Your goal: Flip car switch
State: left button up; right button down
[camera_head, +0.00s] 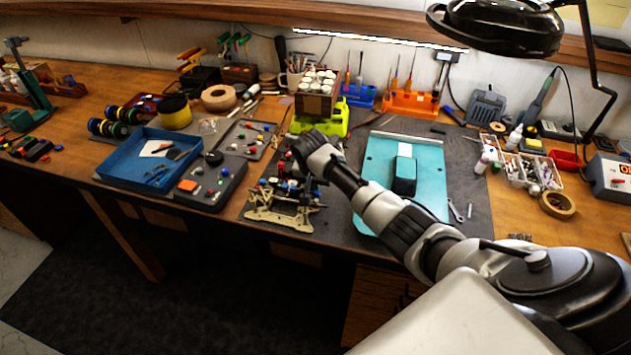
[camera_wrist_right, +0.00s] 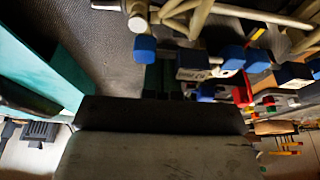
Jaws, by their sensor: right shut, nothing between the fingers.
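The car (camera_head: 285,212) is an open chassis with cream-coloured frame parts, at the front edge of the dark work mat. Blue, red and white parts sit on it. My right gripper (camera_head: 297,178) is over the back of the car, shut and empty; its fingertips are hard to make out there. In the right wrist view, the gripper (camera_wrist_right: 164,78) points toward the car, beside blue-capped parts (camera_wrist_right: 145,47) and a blue box-shaped part (camera_wrist_right: 198,66). A small red part (camera_wrist_right: 243,91) is to the right. I cannot tell which part is the switch, or whether the gripper touches anything. My left gripper is out of view.
A teal board (camera_head: 378,170) with a dark box (camera_head: 404,177) lies right of the car. A grey tray (camera_head: 213,186) with small parts and a blue tray (camera_head: 128,170) are to the left. A lime-green stand (camera_head: 338,122) is behind the gripper. A lamp hangs upper right.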

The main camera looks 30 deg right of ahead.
jog(key=shift+s+f+t+y+p, duration=0.15)
jog(key=shift+f+t+y+p, duration=0.1)
jog(key=shift+t+y+p, duration=0.25)
jog(key=shift+s+p, duration=0.15)
jog(key=shift+p, duration=0.15)
jog(key=shift+f, duration=0.15)
